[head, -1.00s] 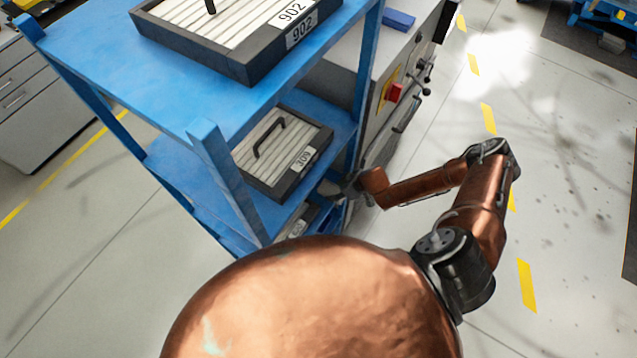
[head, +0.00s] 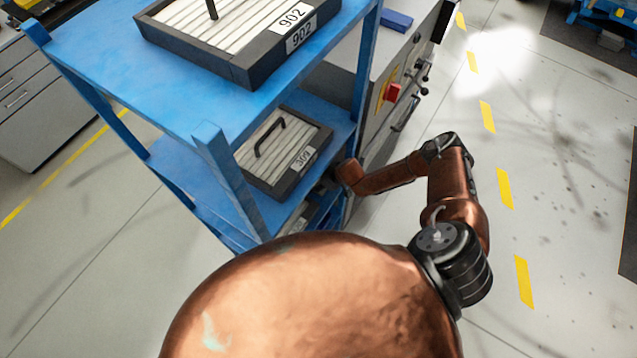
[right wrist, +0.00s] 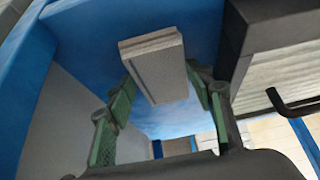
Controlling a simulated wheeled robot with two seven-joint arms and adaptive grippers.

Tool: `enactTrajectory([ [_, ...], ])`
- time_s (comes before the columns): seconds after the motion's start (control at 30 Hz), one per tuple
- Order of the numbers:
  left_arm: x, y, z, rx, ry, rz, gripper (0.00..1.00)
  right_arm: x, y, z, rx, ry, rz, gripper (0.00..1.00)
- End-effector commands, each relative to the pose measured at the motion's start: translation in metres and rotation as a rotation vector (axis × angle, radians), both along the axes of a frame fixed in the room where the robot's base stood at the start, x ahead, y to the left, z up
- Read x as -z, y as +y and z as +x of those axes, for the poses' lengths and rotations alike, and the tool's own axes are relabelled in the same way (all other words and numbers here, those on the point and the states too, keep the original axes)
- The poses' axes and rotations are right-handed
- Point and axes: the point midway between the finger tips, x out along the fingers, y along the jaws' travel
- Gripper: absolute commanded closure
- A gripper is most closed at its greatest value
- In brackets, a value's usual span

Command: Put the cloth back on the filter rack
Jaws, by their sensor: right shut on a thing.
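The blue filter rack (head: 105,65) stands at the left of the head view, with filters on its shelves. My right gripper (head: 328,183) reaches into its right side at lower-shelf height, and its fingers are mostly hidden there. In the right wrist view the gripper's green-padded fingers (right wrist: 160,90) are shut on a grey folded block, which looks like the cloth (right wrist: 153,52). A blue rack surface lies behind the cloth; I cannot tell whether they touch. My left gripper is not in view.
A filter marked 902 (head: 250,69) sits on the top shelf. A filter marked 309 (head: 285,183) lies on the shelf below; a handle and slats show close on the right in the wrist view. A grey cabinet with a red switch (head: 393,92) adjoins the rack.

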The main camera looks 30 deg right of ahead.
Motion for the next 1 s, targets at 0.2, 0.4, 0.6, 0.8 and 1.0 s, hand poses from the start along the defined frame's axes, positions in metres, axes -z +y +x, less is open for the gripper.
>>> enactTrajectory([
  [0.2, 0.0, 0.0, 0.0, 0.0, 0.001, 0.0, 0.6, 0.002, 0.0, -0.003, -0.001, 0.005, 0.001, 0.38],
  [0.4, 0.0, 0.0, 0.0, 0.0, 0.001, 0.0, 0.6, 0.002, 0.0, -0.003, 0.0, 0.004, 0.0, 0.34],
  [0.6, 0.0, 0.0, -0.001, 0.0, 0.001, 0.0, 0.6, -0.002, -0.001, -0.004, 0.0, 0.004, 0.0, 0.34],
  [0.8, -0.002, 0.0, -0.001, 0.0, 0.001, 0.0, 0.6, -0.025, -0.008, -0.014, 0.002, 0.003, 0.002, 0.34],
  [1.0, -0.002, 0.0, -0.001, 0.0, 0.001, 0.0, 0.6, -0.059, -0.019, -0.032, 0.001, 0.004, 0.0, 0.34],
])
